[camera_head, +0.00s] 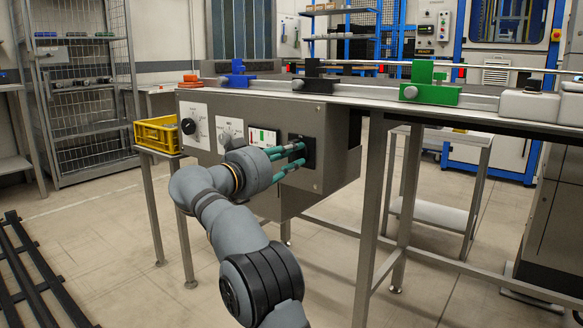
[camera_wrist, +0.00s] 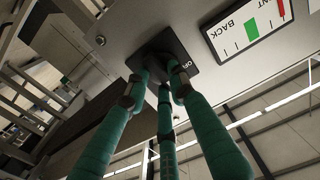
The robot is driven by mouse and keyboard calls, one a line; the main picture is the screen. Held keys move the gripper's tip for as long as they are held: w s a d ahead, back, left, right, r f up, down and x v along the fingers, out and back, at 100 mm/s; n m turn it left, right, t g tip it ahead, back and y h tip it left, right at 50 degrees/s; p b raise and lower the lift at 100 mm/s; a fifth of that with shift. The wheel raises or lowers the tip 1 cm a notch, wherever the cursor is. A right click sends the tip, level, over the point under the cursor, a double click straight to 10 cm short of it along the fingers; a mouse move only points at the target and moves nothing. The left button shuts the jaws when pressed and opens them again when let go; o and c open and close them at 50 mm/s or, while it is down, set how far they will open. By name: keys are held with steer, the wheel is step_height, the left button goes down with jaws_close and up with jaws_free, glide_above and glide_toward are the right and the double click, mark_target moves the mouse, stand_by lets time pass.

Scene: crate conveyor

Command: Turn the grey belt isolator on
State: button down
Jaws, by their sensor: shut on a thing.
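The isolator's square black plate (camera_head: 310,152) is on the front of the grey control box, at its right end. In the wrist view the black plate (camera_wrist: 163,42) carries white lettering that reads OFF at its right edge. My gripper (camera_head: 299,153), with teal fingers, reaches the plate from the front left. In the wrist view my gripper (camera_wrist: 158,76) has its fingertips closed together around the switch handle at the plate. The handle is mostly hidden between the fingers, so its angle cannot be told.
Left of the plate are a white gauge label (camera_head: 264,137), a white plate with a grey knob (camera_head: 225,140) and one with a black knob (camera_head: 188,126). The conveyor (camera_head: 350,95) runs above, with blue, black and green (camera_head: 431,95) blocks. A yellow crate (camera_head: 157,137) stands left.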

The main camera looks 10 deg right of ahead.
steer(key=shift+m+b, duration=0.35)
steer(key=shift+m, duration=0.15)
steer(key=c, duration=1.5)
jaws_free()
steer(key=shift+o, duration=0.2)
steer(key=shift+s+a, duration=0.1)
steer(key=v, duration=1.1)
steer(key=shift+s+a, duration=0.25)
steer(key=shift+a, duration=0.05)
steer(key=x, duration=1.2)
